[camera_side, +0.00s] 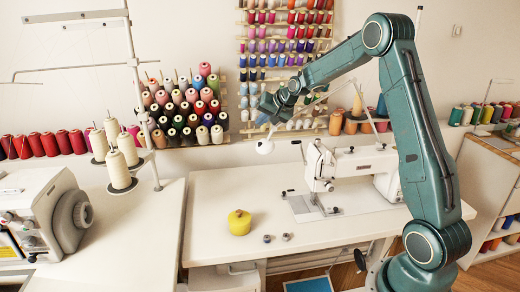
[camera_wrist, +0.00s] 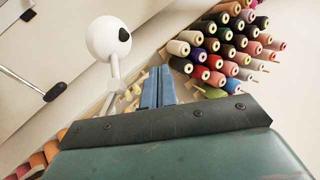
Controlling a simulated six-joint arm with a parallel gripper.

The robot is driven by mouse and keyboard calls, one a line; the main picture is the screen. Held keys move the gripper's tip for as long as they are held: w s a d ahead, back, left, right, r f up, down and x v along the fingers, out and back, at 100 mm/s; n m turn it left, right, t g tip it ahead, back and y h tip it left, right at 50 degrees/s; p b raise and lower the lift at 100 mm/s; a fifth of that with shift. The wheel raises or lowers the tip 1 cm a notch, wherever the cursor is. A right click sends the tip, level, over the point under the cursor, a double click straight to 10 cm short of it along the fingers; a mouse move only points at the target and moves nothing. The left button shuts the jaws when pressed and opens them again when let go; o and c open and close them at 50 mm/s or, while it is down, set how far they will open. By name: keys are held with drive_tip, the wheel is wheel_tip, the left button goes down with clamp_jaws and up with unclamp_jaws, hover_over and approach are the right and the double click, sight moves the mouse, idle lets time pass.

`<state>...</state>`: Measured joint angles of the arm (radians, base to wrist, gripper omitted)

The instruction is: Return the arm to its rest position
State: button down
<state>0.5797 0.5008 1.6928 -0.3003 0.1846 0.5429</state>
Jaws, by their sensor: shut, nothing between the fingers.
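My gripper (camera_side: 266,112) is at the end of my raised green arm, high above the table and in front of the thread racks in the side view. In the wrist view its two blue-grey fingers (camera_wrist: 158,82) are together, with nothing between them. A white round head on a thin stem (camera_side: 264,147) shows just below my gripper in the side view. A white ball with a dark spot (camera_wrist: 108,40) shows left of the fingers in the wrist view. I cannot tell whether it touches my gripper.
A white sewing machine (camera_side: 345,166) stands on the white table (camera_side: 215,200). A yellow round object (camera_side: 239,222) and two small bobbins (camera_side: 277,237) lie at its front. A rack of thread cones (camera_side: 185,110) is behind. An overlocker (camera_side: 40,215) stands at left.

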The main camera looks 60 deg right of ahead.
drive_tip(key=s+a+r+n+g, duration=0.1)
drive_tip(key=s+a+r+n, duration=0.3)
drive_tip(key=s+a, duration=0.45)
drive_tip(key=s+a+r+n+g, duration=0.1)
drive_tip(key=s+a+r+n, duration=0.1)
drive_tip(key=s+a+r, duration=0.65)
drive_tip(key=s+a+f+n, duration=0.1)
drive_tip(key=s+a, duration=0.2)
drive_tip(key=s, duration=0.3)
drive_tip(key=s+a+f+n+g+y, duration=0.1)
drive_tip(key=s+a+f+n, duration=0.1)
drive_tip(key=s, duration=0.5)
drive_tip(key=s+a+f+n, duration=0.1)
drive_tip(key=s+a+f, duration=0.1)
drive_tip(key=s+a, duration=0.2)
drive_tip(key=s, duration=0.2)
drive_tip(key=shift+s+a+n, duration=0.3)
drive_tip(key=shift+s+n, duration=0.1)
drive_tip(key=shift+f, duration=0.1)
